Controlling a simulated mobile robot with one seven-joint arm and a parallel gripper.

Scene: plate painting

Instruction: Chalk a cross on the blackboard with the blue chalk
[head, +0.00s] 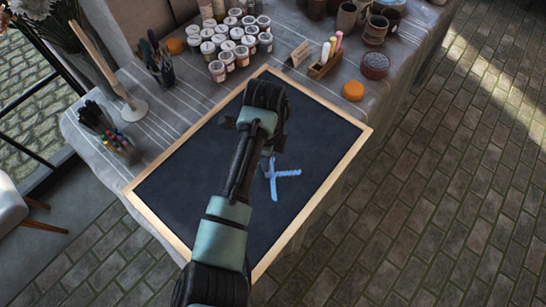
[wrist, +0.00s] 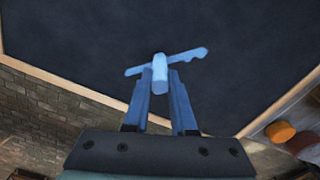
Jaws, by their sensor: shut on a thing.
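The blackboard (head: 185,190) lies on the table in a pale wooden frame, and its dark surface fills much of the wrist view (wrist: 90,30). Two blue chalk strokes (head: 287,173) cross on it, right of my gripper in the head view. In the wrist view one stroke (wrist: 190,55) runs sideways behind the chalk tip. My gripper (wrist: 160,90) is shut on the blue chalk (wrist: 160,72), whose pale blue end shows between the fingertips. In the head view my arm covers part of the board and my gripper (head: 268,152) is just above the strokes. Whether the chalk touches the board I cannot tell.
A wooden chalk holder (head: 320,70) with several chalks stands beyond the board's far edge. Paint jars (head: 232,40), an orange sponge (head: 353,90) and a dark red pot (head: 375,65) stand there too. A marker cup (head: 120,148) is at the left. Most of the board is bare.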

